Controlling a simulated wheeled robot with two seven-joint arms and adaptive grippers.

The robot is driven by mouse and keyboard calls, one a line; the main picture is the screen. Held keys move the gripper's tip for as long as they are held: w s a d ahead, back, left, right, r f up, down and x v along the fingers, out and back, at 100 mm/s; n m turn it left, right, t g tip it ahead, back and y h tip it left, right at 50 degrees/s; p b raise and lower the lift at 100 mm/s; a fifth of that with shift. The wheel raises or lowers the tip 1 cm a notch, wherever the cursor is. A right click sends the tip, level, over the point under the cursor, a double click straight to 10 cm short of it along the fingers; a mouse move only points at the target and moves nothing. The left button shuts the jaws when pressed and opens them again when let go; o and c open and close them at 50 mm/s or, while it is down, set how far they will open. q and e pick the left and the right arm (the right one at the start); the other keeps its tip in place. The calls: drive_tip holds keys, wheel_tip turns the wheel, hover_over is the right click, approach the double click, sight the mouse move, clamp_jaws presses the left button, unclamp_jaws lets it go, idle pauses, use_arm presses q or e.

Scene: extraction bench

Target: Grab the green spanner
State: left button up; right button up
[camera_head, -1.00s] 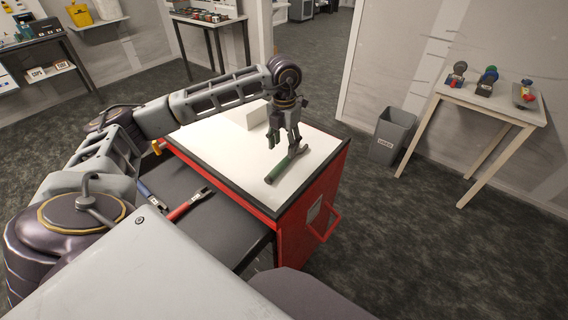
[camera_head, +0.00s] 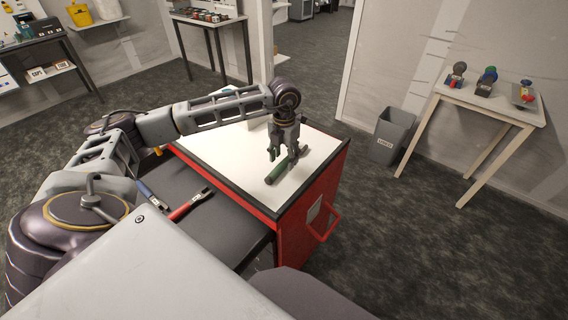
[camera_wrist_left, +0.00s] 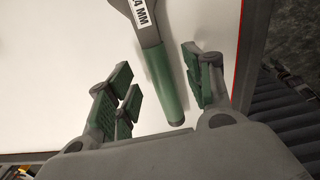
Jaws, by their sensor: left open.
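The green spanner (camera_head: 281,172) lies on the white top of the red cabinet, its green handle pointing towards the cabinet's near edge. My left gripper (camera_head: 284,155) is open, pointing down just above the spanner. In the left wrist view, the spanner's green handle (camera_wrist_left: 166,85) lies between the open fingers of my left gripper (camera_wrist_left: 160,90), apart from both. A white label with "MM" shows on its grey part, and its far end is cut off by the frame. In the head view the fingers hide part of the spanner. My right gripper is not in view.
The red cabinet's white top (camera_head: 222,150) has a dark rim and is mostly clear. A red-handled tool (camera_head: 188,205) and a blue-handled tool (camera_head: 152,195) lie on a dark surface at its left. A grey bin (camera_head: 391,135) and small table (camera_head: 490,103) stand to the right.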

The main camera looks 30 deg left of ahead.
use_arm(q)
wheel_tip(320, 180, down, 2)
drive_tip(key=c, duration=0.8)
clamp_jaws()
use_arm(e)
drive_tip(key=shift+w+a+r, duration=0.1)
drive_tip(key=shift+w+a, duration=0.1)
use_arm(q)
drive_tip(key=shift+r, duration=0.2)
